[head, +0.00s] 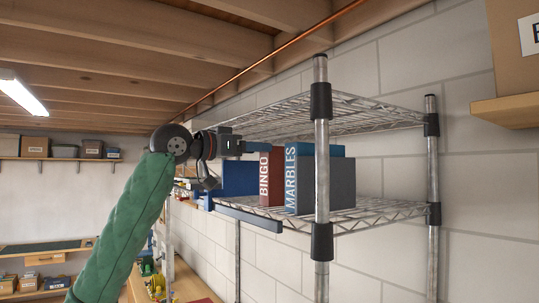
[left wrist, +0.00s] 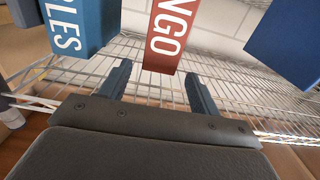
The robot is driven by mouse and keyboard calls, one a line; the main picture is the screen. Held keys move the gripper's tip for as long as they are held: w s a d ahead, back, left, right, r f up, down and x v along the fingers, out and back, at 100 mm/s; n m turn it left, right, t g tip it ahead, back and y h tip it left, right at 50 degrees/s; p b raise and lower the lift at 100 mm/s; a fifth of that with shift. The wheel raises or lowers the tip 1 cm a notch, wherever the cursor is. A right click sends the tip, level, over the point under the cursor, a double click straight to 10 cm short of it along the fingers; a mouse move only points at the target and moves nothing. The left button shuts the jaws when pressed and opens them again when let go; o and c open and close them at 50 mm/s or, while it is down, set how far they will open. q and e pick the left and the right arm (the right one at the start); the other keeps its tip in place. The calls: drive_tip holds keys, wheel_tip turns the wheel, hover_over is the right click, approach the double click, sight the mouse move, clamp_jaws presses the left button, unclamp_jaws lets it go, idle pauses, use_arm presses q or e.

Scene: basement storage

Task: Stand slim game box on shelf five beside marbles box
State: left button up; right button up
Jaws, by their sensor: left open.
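The slim red BINGO game box (head: 269,178) stands upright on the wire shelf (head: 345,214), just left of the blue MARBLES box (head: 299,180). My left gripper (head: 256,147) is at the upper front of the BINGO box. In the left wrist view its open fingers (left wrist: 158,72) are spread on either side of the red box's (left wrist: 166,35) near face, with a gap at each side. The MARBLES box (left wrist: 82,25) is at the upper left there. The red box's back is hidden. My right gripper is not in view.
A blue box (head: 237,178) stands left of the BINGO box. A metal post (head: 321,130) rises at the shelf's near corner, and another wire shelf (head: 345,115) is above. A wooden wall shelf with a cardboard box (head: 515,65) is at the right.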

use_arm(q)
drive_tip(key=v, duration=0.3)
drive_tip(key=shift+s+a, duration=0.3)
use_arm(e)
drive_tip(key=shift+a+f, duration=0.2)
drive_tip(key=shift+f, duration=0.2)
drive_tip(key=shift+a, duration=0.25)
